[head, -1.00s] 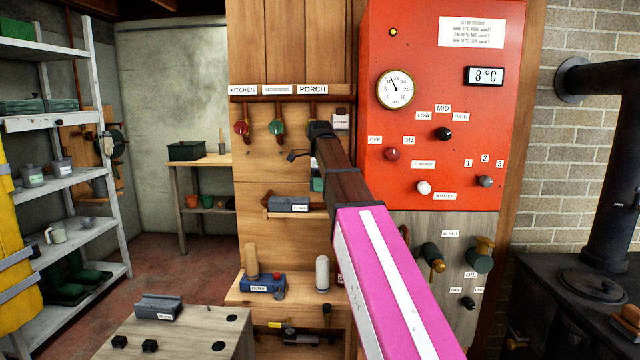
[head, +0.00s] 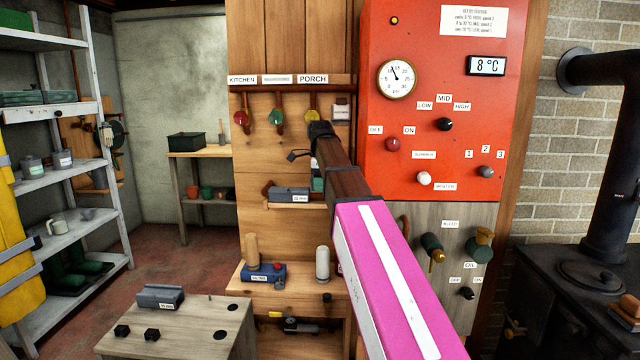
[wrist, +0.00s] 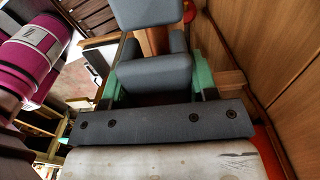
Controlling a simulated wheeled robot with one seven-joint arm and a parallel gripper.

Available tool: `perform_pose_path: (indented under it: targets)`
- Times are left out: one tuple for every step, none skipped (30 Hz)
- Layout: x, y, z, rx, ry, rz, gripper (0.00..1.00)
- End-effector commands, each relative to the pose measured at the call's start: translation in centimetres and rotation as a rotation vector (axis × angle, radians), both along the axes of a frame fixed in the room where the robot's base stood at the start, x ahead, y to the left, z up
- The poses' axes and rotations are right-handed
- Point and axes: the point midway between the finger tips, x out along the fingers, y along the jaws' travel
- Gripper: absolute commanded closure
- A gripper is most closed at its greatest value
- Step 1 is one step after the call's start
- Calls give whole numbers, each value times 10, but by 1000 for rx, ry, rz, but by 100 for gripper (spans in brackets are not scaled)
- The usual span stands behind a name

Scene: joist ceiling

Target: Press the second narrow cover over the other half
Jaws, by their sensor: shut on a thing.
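In the wrist view my gripper (wrist: 158,78) has a green finger on each side of a grey piece (wrist: 152,73), which looks like a narrow cover. It is shut on this piece. The piece has a flat face and raised sides, and a grey plate (wrist: 148,12) shows just beyond it. I cannot tell whether the two touch. In the head view my arm hides most of the gripper and the held piece. A grey box with a white label (head: 288,194) sits on a small wooden ledge, left of my arm. A similar grey labelled block (head: 161,297) lies on the low table at the left.
The red control panel (head: 430,130) stands right of my arm. A lower shelf holds a blue filter block (head: 263,275) and a white cylinder (head: 322,263). A black stove (head: 575,290) stands at right.

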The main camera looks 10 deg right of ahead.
Motion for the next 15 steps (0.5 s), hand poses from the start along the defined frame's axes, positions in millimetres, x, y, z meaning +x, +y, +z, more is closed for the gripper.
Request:
perform_pose_path:
  targets:
    - [0,0,-2,0,0,0,94]
    - [0,0,-3,0,0,0,94]
    - [0,0,-5,0,0,0,94]
    - [0,0,-6,0,0,0,94]
    - [0,0,-7,0,0,0,94]
    - [0,0,-9,0,0,0,94]
    - [0,0,-10,0,0,0,94]
    - [0,0,-12,0,0,0,94]
    - [0,0,-14,0,0,0,94]
    - [0,0,-15,0,1,0,94]
    - [0,0,-16,0,1,0,94]
    - [0,0,-18,0,1,0,94]
    - [0,0,-19,0,1,0,94]
    - [0,0,-20,0,1,0,94]
    - [0,0,-22,0,1,0,94]
